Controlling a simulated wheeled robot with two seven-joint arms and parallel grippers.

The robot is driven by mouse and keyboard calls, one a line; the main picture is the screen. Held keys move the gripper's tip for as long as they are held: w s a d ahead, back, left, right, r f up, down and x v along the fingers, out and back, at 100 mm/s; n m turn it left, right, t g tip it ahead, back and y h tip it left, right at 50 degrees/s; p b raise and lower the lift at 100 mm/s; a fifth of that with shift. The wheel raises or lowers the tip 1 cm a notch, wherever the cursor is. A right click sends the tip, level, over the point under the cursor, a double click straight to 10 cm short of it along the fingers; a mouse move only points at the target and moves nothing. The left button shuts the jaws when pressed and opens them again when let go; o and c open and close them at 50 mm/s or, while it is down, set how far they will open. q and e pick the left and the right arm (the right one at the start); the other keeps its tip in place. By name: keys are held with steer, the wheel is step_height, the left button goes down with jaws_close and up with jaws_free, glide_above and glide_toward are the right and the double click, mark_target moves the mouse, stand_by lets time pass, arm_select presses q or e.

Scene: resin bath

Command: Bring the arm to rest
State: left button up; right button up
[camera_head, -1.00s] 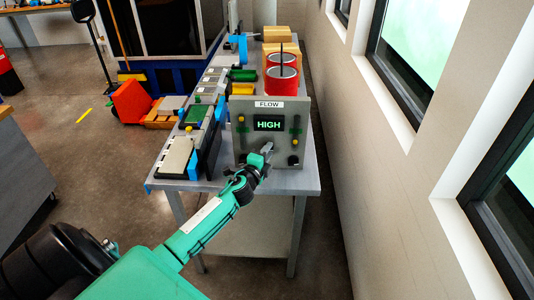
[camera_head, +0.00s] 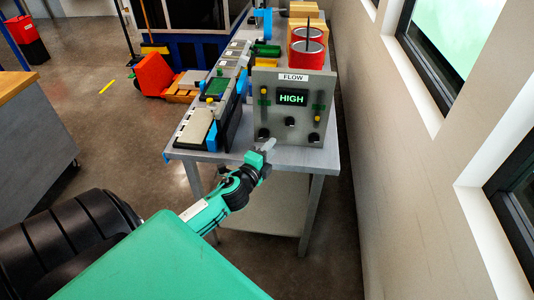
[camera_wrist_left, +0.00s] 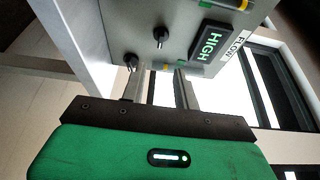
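My left gripper (camera_head: 266,148) is in front of the control panel's lower left part, near the table's front edge, apart from the panel. In the left wrist view its two fingers (camera_wrist_left: 165,88) stand apart with nothing between them, so it is open and empty. The grey control panel (camera_head: 272,108) carries a FLOW label and a green display (camera_head: 292,97) reading HIGH. Black knobs (camera_head: 290,121) sit below the display; they also show in the left wrist view (camera_wrist_left: 161,37). My right gripper is not in view.
The panel stands on a grey table (camera_head: 308,157) with trays and boards along its left side and red cans (camera_head: 306,52) behind. A wall with windows (camera_head: 440,80) runs close on the right.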

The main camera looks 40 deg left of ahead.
arm_select(q)
steer(key=shift+s+d, duration=0.1)
steer(key=shift+s, duration=0.6)
steer(key=s+f+n+g, duration=0.2)
steer(key=f+g, duration=0.1)
steer(key=f, duration=1)
steer(key=s+f+n+g, duration=0.2)
steer(key=s+f+n, duration=0.1)
steer(key=f, duration=0.9)
steer(key=s+d+f+n+g, duration=0.1)
steer(key=s+f+g, duration=0.1)
steer(key=s+f, duration=0.45)
steer(key=s+d+f+n+g, duration=0.2)
steer(key=s+f, duration=0.1)
steer(key=f, duration=0.7)
steer(key=s+d+f+n+g+h, duration=0.1)
steer(key=s+d+f+n+g, duration=0.1)
steer(key=s+f, duration=0.4)
steer(key=s+d+f+n+g+h, duration=0.1)
steer(key=s+d+f, duration=0.4)
steer(key=s, duration=1)
steer(key=s+d+f+n+g, duration=0.3)
steer(key=s+f, duration=0.5)
steer(key=s, duration=0.3)
steer(key=shift+s+d+f+g+h, duration=0.25)
steer(key=shift+d+g+h, duration=0.15)
steer(key=shift+d+g, duration=0.45)
steer(key=shift+a, duration=0.15)
